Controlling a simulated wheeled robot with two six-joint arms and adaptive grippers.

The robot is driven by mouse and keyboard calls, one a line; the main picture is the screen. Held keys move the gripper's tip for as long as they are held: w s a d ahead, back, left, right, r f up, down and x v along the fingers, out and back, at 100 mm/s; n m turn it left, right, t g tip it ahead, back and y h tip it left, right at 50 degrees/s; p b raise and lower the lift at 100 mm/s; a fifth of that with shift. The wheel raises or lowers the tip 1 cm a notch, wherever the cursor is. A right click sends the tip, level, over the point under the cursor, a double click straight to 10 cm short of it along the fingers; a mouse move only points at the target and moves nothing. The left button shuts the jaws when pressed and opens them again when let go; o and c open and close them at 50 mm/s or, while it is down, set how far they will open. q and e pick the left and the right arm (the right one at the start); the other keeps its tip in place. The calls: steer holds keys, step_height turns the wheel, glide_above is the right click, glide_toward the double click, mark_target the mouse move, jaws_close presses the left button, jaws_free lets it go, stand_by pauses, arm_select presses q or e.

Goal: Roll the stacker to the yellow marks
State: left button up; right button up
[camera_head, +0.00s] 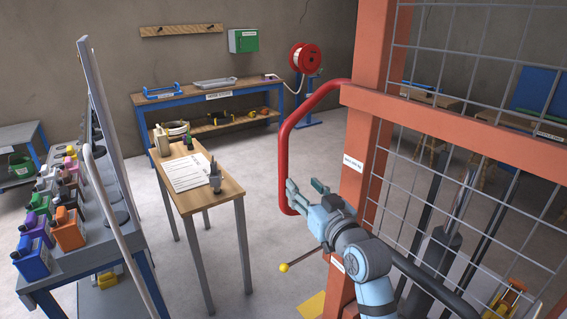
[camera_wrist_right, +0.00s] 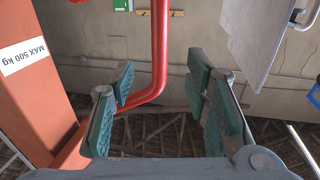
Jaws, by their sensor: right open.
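The stacker (camera_head: 369,130) is an orange frame with wire mesh, standing at the right in the head view. Its red handle (camera_head: 284,140) bends out from the frame's left side. My right gripper (camera_head: 304,193) is open at the lower bend of this handle. In the right wrist view the red handle (camera_wrist_right: 160,45) runs down between the open fingers (camera_wrist_right: 163,88) and bends left behind the left finger. I cannot tell whether they touch. A yellow patch (camera_head: 313,306), possibly a floor mark, shows at the bottom edge, partly cut off. My left gripper is not in view.
A narrow wooden table (camera_head: 205,186) with a paper stands left of the handle. A rack of coloured bottles (camera_head: 68,228) is at the far left. A blue workbench (camera_head: 212,97) lines the back wall. Floor between the narrow table and stacker is clear.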

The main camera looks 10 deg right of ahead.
mark_target(285, 167)
steer(key=w, duration=0.4)
steer(key=w+a, duration=0.1)
steer(key=w, duration=0.3)
steer(key=w+a, duration=0.1)
steer(key=w, duration=0.4)
steer(key=shift+w+a+f+b, duration=0.1)
steer(key=shift+a+f+b, duration=0.1)
steer(key=shift+b, duration=0.1)
steer(key=shift+c, duration=0.4)
jaws_close()
